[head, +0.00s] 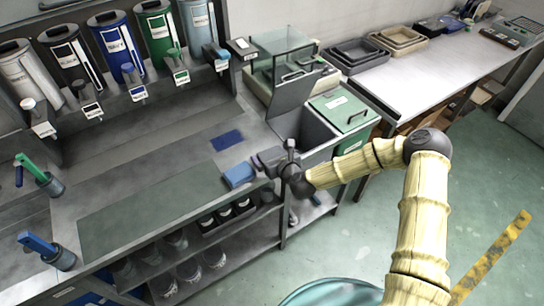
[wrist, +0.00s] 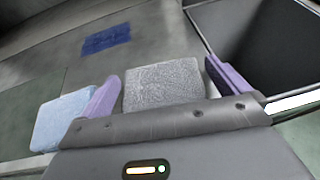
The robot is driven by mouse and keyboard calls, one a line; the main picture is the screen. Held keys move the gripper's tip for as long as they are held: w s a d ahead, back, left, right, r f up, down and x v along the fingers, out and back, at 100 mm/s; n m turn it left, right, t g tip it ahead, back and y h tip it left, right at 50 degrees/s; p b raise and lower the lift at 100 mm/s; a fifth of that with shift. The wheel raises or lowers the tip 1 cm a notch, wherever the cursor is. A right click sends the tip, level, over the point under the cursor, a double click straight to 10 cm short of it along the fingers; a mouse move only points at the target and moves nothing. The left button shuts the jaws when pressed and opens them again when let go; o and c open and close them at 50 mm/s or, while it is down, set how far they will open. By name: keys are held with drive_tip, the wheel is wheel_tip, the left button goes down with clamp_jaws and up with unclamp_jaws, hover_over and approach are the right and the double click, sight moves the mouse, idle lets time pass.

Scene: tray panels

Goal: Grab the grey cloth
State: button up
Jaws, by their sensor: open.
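A folded grey cloth (wrist: 164,84) lies on the counter in the wrist view, between the purple fingers of my gripper (wrist: 162,78). The fingers are open, with the cloth's near edge hidden by the gripper body. A slim gap shows between the left finger and the cloth; I cannot tell whether either finger touches it. In the head view my gripper (head: 262,162) is low at the counter's front right, and I cannot make out the grey cloth there.
A light blue folded cloth (wrist: 62,118) lies just outside the left finger; it also shows in the head view (head: 239,174). A dark blue patch (head: 227,140) lies farther back. An open dark bin (wrist: 255,45) is right of the gripper. Labelled dispensers (head: 119,47) line the back.

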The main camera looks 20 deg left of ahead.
sight(272, 154)
drive_tip(key=shift+c, duration=0.2)
drive_tip(key=c, duration=0.9)
drive_tip(key=shift+o, duration=0.2)
drive_tip(key=shift+r, duration=0.1)
wheel_tip(272, 154, up, 10)
drive_tip(key=shift+f+b, duration=0.1)
drive_tip(key=shift+b, duration=0.4)
